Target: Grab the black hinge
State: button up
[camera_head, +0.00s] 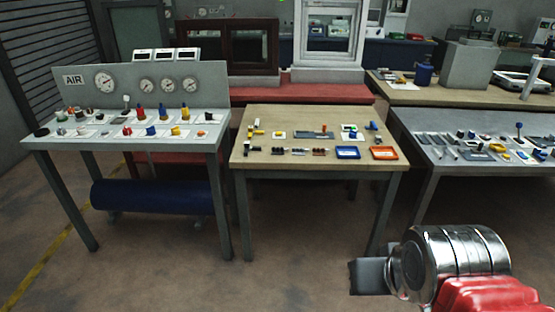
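Small dark parts (299,151) lie in a row near the front of the wooden table (265,175) in the middle. They are too small for me to tell which, if any, is the black hinge. My gripper (369,276) is at the lower right, in front of the tables and well apart from the parts. Only a dark grey block at the end of my silver wrist shows. I cannot tell whether its fingers are open or shut.
A grey AIR bench (52,145) with gauges and fittings stands left, with a blue tank (150,197) below. A grey table (412,122) with tools stands right. Blue (347,153) and orange (384,153) trays sit on the wooden table. The floor in front is clear.

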aim_at(273, 153)
jog(key=k, duration=0.6)
jog(key=u, duration=0.4)
jog(key=i, duration=0.95)
jog(key=u, duration=0.9)
jog(key=i, duration=0.95)
jog(key=u, duration=0.25)
jog(key=i, duration=1.5)
jog(key=z, duration=0.2)
